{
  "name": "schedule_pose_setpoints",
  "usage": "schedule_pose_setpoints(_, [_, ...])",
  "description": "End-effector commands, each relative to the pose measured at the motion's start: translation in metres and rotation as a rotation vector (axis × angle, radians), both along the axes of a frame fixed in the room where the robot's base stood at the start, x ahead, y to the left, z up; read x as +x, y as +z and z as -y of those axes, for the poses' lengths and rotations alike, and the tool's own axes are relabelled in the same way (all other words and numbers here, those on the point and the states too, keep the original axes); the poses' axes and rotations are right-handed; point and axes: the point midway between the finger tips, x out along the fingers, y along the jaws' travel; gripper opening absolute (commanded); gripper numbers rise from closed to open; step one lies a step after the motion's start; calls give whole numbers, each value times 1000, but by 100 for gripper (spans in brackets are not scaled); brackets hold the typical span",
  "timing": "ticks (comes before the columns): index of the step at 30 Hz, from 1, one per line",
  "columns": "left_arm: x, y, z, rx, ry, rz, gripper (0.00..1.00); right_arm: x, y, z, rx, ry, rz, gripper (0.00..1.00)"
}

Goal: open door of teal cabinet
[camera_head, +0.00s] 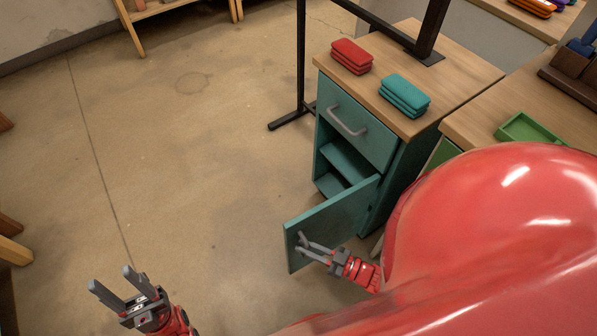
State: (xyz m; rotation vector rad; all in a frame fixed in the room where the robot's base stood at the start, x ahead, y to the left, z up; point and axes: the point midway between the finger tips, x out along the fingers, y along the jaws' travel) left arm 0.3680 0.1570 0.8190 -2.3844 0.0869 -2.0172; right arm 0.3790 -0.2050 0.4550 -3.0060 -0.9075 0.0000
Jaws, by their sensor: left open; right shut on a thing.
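The teal cabinet (388,170) stands right of centre under a wooden top. Its lower door (345,215) is swung well open toward the left front, showing an inner shelf (347,160) and an open compartment. A grey handle sits near the door's free edge. My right gripper (306,246) is shut at that handle, which its fingers partly hide. The drawer (352,122) above the door is closed, with a grey bar handle (346,121). My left gripper (110,281) is open and empty above the floor at the lower left, far from the cabinet.
Folded red cloths (351,57) and teal cloths (405,95) lie on the cabinet top. A black metal frame (301,60) stands behind the cabinet. A green tray (530,131) sits on the counter at right. The floor left of the door is clear.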

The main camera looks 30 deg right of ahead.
Motion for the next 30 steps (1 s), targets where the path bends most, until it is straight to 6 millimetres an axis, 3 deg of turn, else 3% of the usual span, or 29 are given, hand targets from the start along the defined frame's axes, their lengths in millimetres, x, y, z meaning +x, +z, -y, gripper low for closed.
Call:
schedule_pose_setpoints(7, [0,-6,0,0,0,0,50,-16,-1,2,-1,60,0,0])
schedule_pose_setpoints(20, [0,-7,0,0,0,0,50,-18,0,2,0,69,1,0])
schedule_pose_setpoints(21, [0,-7,0,0,0,0,50,-18,0,2,0,69,1,19])
schedule_pose_setpoints(23, [0,-7,0,0,0,0,50,-18,0,3,0,69,1,30])
schedule_pose_setpoints(30, [0,-7,0,0,0,0,50,-18,0,3,-1,67,1,30])
